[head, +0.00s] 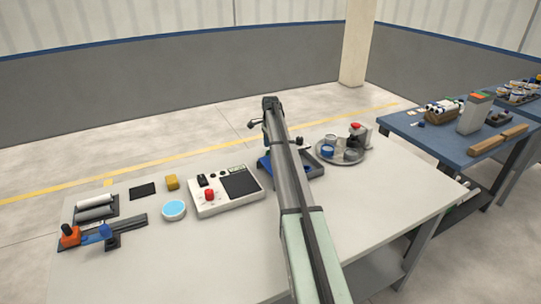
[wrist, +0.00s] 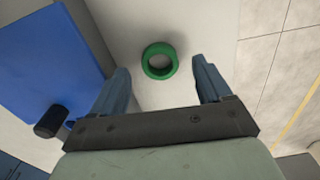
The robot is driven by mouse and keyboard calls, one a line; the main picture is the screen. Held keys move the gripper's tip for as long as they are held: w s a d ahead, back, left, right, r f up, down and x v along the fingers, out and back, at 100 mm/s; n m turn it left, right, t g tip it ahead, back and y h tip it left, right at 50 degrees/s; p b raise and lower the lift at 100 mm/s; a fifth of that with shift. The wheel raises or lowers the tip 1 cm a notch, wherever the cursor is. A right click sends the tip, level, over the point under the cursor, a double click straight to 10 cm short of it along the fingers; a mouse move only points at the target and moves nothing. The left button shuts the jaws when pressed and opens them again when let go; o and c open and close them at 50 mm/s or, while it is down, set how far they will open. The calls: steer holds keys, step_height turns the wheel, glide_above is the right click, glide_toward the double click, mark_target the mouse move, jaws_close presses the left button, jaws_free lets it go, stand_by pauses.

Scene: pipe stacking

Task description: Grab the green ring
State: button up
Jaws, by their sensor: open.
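A green ring (wrist: 159,61) shows in the wrist view. It lies on the white table with its open centre facing the camera. My gripper (wrist: 160,78) is open and empty, with one blue-grey finger to the left of the ring and one to the right. In the picture the ring appears between and slightly beyond the fingertips. The gap in height between fingers and ring cannot be told. In the head view my arm crosses the table, and the ring is not visible there.
A blue panel (wrist: 50,50) with a dark knob (wrist: 50,122) is left of my gripper. A round tray (head: 340,154) with cups stands right of my arm in the head view. A control box (head: 226,190) and a blue-topped disc (head: 174,209) are to the left. The table's front is clear.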

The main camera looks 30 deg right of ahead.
step_height(320, 180, down, 2)
steer(key=shift+f, duration=0.15)
steer(key=c, duration=1.1)
